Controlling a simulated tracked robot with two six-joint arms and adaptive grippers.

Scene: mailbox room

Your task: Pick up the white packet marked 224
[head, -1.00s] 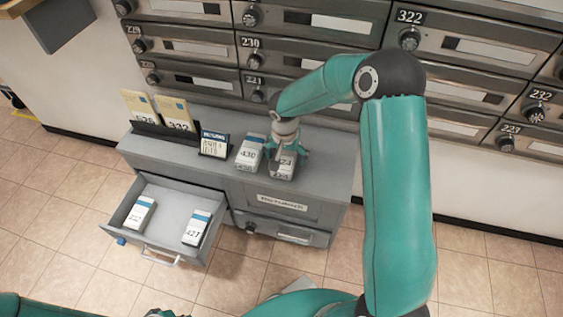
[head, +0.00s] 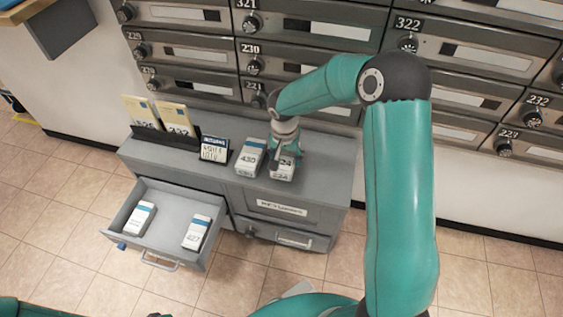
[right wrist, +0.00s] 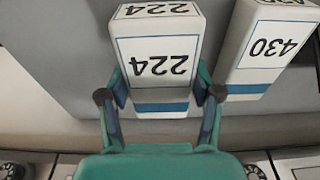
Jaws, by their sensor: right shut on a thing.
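The white packet marked 224 (head: 282,172) stands on the grey cabinet top, and its number shows upside down in the right wrist view (right wrist: 155,45). It has a blue stripe. My right gripper (head: 286,157) reaches it from above, and in the right wrist view its two fingers (right wrist: 160,92) sit on either side of the packet and are shut on it. The packet's upper part is partly hidden by the gripper in the head view. My left gripper cannot be made out; only a little teal shows at the bottom left edge.
A white packet marked 430 (head: 249,157) stands close to the left of packet 224. A small sign (head: 213,149) and yellow envelopes (head: 173,118) are farther left. An open drawer (head: 186,263) holds two packets. Mailboxes (head: 300,65) line the wall behind.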

